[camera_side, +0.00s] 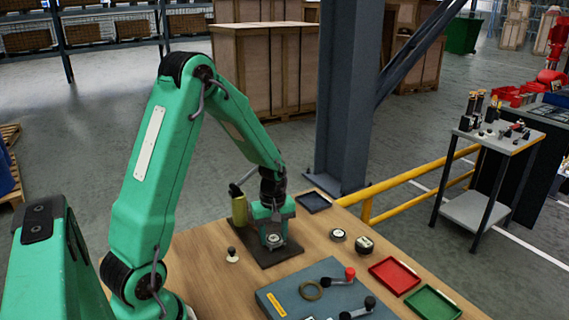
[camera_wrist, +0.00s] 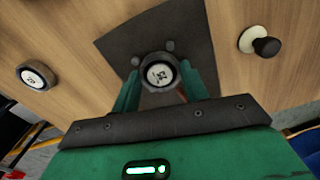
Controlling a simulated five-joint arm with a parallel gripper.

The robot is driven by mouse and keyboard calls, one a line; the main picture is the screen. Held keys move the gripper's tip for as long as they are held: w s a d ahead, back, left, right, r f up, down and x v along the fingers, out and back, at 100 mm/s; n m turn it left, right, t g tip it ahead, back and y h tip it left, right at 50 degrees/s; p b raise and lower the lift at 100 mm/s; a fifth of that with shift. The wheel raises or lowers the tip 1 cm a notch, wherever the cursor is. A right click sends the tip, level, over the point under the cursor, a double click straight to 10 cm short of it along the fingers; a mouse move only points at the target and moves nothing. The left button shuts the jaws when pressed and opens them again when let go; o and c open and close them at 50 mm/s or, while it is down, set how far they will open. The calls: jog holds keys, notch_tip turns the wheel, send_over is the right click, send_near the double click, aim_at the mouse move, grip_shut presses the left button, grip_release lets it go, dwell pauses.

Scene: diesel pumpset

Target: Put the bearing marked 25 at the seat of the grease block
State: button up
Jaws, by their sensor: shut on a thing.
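My gripper (camera_side: 272,232) is low over a dark plate (camera_side: 262,251), which also shows in the wrist view (camera_wrist: 190,28). It is shut on a round bearing with a white marked face (camera_wrist: 160,74); the bearing also shows in the side view (camera_side: 274,240). Its marking is too small to read surely. Two other dark round pieces with pale faces (camera_side: 338,235) (camera_side: 364,245) lie to the right.
An olive bottle (camera_side: 239,207) stands behind the plate. A black knob on a pale base (camera_side: 232,256) is to the left. A blue-grey box (camera_side: 325,296) with red and black handles lies in front. Red (camera_side: 394,275) and green (camera_side: 432,303) trays and a dark tray (camera_side: 313,202) are to the right.

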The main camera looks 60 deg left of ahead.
jog(key=shift+f, duration=0.2)
jog(key=o, duration=1.1)
jog(key=shift+r, duration=0.1)
jog(key=shift+r, duration=3.4)
